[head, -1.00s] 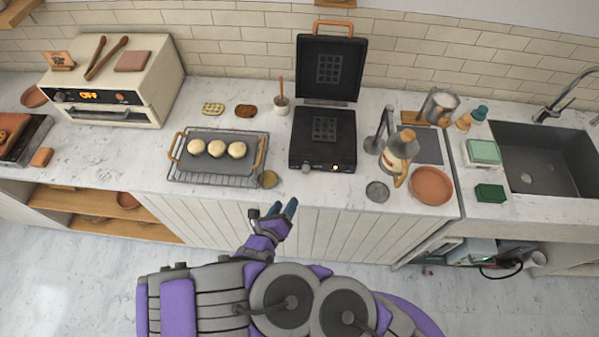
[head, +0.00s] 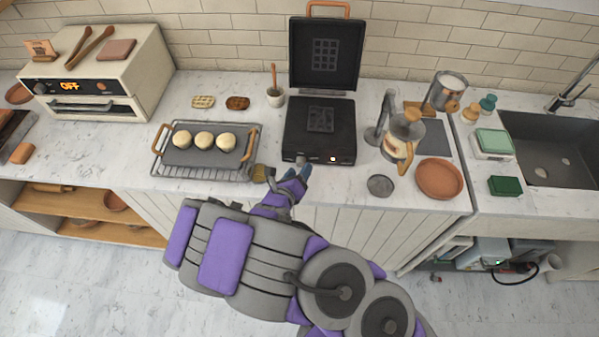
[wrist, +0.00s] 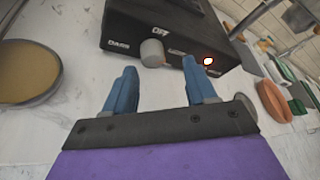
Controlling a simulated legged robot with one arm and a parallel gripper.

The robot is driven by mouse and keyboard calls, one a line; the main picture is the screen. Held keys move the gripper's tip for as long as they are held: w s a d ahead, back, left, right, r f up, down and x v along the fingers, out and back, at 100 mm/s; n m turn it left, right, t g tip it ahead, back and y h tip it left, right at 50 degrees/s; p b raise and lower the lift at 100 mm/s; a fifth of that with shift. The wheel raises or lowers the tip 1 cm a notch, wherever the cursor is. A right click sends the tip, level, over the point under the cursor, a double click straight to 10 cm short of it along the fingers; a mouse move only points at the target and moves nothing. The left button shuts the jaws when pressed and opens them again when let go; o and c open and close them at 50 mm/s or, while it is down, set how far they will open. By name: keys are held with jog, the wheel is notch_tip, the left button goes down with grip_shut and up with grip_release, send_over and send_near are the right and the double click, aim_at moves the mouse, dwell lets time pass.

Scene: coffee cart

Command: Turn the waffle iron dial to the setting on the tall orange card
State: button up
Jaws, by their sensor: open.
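The waffle iron (head: 319,130) stands open on the counter, its lid (head: 325,55) raised. In the wrist view its black front (wrist: 120,22) shows a grey dial (wrist: 152,52), a lit orange lamp (wrist: 208,61) and "OFF" lettering above the dial. My gripper (wrist: 158,72) is open, its two blue fingers pointing at the front, with the dial between and just beyond the tips.
A rack with a tray (head: 170,155) of dough rounds lies left of the iron, a small round dish (head: 259,173) near its corner. A pot-like vessel (head: 397,150) and a terracotta plate (head: 439,178) are right. The oven (head: 100,90) reads "OFF".

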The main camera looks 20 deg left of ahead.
aim_at(298, 165)
jog(key=shift+w+a+f+b, duration=0.1)
jog(key=shift+w+f+b, duration=0.15)
jog(key=shift+w, duration=0.25)
jog(key=shift+w+a+f+b, duration=0.1)
jog(key=shift+w+f+b, duration=0.1)
jog(key=shift+w, duration=0.3)
jog(key=shift+w+a, duration=0.2)
jog(key=shift+a, duration=0.05)
jog(key=shift+w+a+f, duration=0.1)
jog(key=shift+a+f, duration=0.05)
jog(key=shift+a, duration=0.35)
jog(key=shift+d, duration=0.25)
jog(key=shift+d+r, duration=0.2)
jog(key=shift+d, duration=0.25)
jog(key=c, duration=0.3)
jog(key=shift+c, duration=0.9)
jog(key=shift+a, duration=0.35)
jog(key=c, duration=0.4)
jog(key=shift+d, duration=0.1)
grip_shut()
